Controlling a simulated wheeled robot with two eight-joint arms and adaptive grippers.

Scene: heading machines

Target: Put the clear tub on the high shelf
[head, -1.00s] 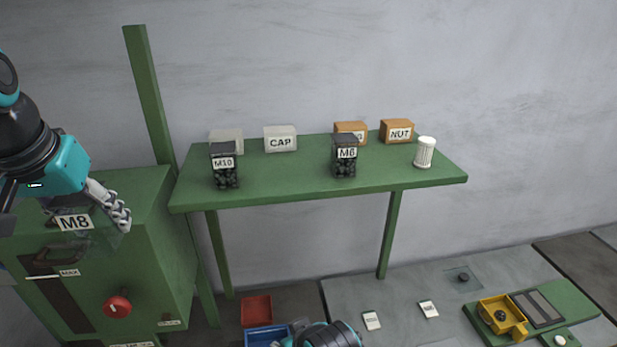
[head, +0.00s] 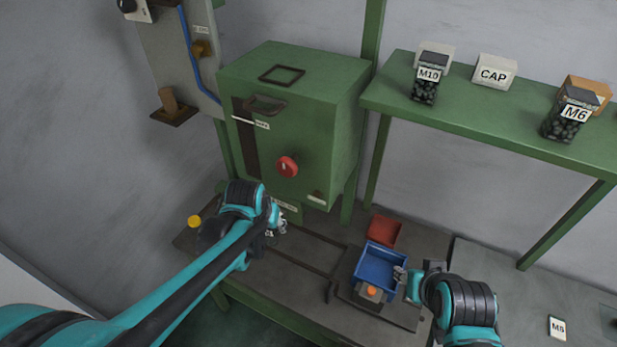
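My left gripper (head: 282,228) is low in front of the green machine, below its red knob; its fingers are small and partly hidden by the wrist. A small pale patch shows beside them, but I cannot make out a clear tub or whether anything is held. My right gripper (head: 400,274) is at the right rim of the blue bin (head: 381,268); its finger gap is unclear. The green high shelf (head: 480,125) is at upper right. On it stand the clear tubs of dark parts marked M10 (head: 425,88) and M6 (head: 569,120).
The green machine box (head: 300,120) stands left of the shelf. A red bin (head: 384,231) sits behind the blue bin. A white CAP box (head: 494,72) and an orange box (head: 590,90) are on the shelf; shelf surface between M10 and M6 is clear. A card (head: 557,328) lies lower right.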

